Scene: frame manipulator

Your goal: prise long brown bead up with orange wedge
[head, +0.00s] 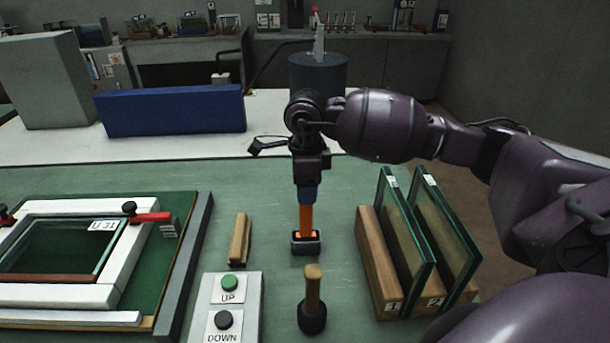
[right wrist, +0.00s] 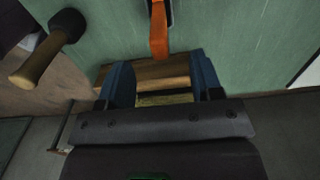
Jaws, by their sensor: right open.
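The orange wedge (head: 306,220) stands upright in a small black holder (head: 306,246) on the green bench. My right gripper (head: 307,192) is just above it, pointing down, with its blue fingers open. In the right wrist view, the wedge (right wrist: 158,35) lies ahead of the open fingertips (right wrist: 160,62), in line with the gap between them; contact cannot be told. The long brown bead appears to be the brown strip (head: 45,277) along the near inner edge of the white frame (head: 75,295) at left, away from my gripper. My left gripper is not in view.
A mallet (head: 312,310) stands in front of the holder. A wooden rack (head: 380,270) with two glass panes is close on the right. A small wooden block (head: 238,238) and an UP/DOWN button box (head: 225,305) are on the left. Red clamps (head: 150,217) sit on the frame.

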